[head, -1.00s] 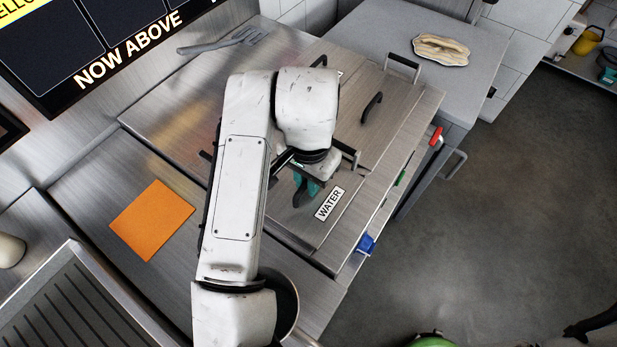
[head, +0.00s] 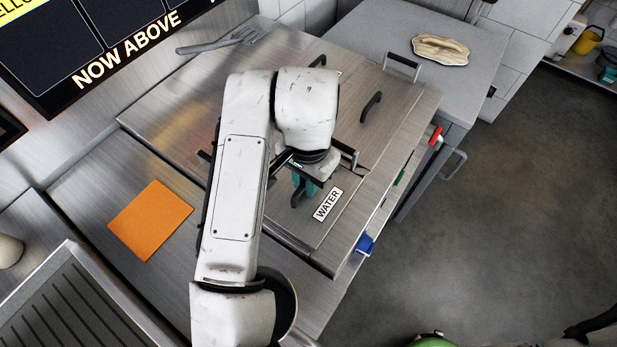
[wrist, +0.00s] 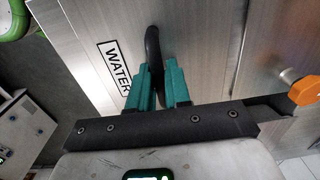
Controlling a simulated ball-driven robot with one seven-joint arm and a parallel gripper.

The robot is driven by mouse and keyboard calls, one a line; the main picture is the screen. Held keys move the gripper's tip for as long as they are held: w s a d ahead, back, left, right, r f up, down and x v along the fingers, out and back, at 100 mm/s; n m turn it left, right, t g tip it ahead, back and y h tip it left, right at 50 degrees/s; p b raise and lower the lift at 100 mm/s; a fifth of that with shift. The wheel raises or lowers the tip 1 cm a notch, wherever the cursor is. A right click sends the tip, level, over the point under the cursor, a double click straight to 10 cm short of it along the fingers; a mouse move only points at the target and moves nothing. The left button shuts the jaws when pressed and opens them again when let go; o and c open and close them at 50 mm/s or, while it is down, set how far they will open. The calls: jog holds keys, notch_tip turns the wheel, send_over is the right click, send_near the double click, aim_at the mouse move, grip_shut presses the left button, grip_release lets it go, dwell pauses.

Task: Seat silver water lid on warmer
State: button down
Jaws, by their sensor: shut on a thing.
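The silver lid labelled WATER (head: 318,228) lies over the front part of the steel warmer (head: 160,112). It looks flat and about level with the warmer top, but I cannot tell whether it sits fully in its opening. My gripper (head: 302,190) is over the lid, partly hidden behind my white arm. In the wrist view, the teal fingers of my gripper (wrist: 161,85) are shut on the lid's black handle (wrist: 152,45). The WATER label (wrist: 114,67) shows left of the fingers.
Another lid with a black handle (head: 371,106) is farther back on the warmer. An orange sheet (head: 151,220) lies on the counter at left. A grey fork-like utensil (head: 222,42) rests at the back. Coloured knobs, including a blue one (head: 365,244), stick out along the warmer's front.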

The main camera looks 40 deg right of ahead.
jog(key=shift+s+d+f+b, duration=0.2)
jog(key=shift+d+f, duration=0.05)
jog(key=shift+f, duration=0.3)
jog(key=shift+s+d+f+b, duration=0.15)
jog(key=shift+d+f, duration=0.05)
jog(key=shift+f, duration=0.35)
jog(key=c, duration=1.5)
grip_release()
jog(key=shift+a, duration=0.2)
jog(key=shift+o, duration=1.4)
jog(key=shift+w+d+f, duration=0.1)
jog(key=shift+w+d, duration=0.1)
jog(key=shift+d, duration=0.15)
jog(key=shift+o, duration=1.2)
jog(key=shift+w+r+p, duration=0.15)
jog(key=shift+r+p, duration=0.8)
jog(key=shift+r, duration=0.1)
jog(key=shift+a+r+p, duration=0.15)
jog(key=shift+r+p, duration=0.95)
jog(key=shift+r, duration=0.3)
jog(key=shift+a+r+p, duration=0.1)
jog(key=shift+r+p, duration=0.95)
jog(key=shift+r, duration=0.35)
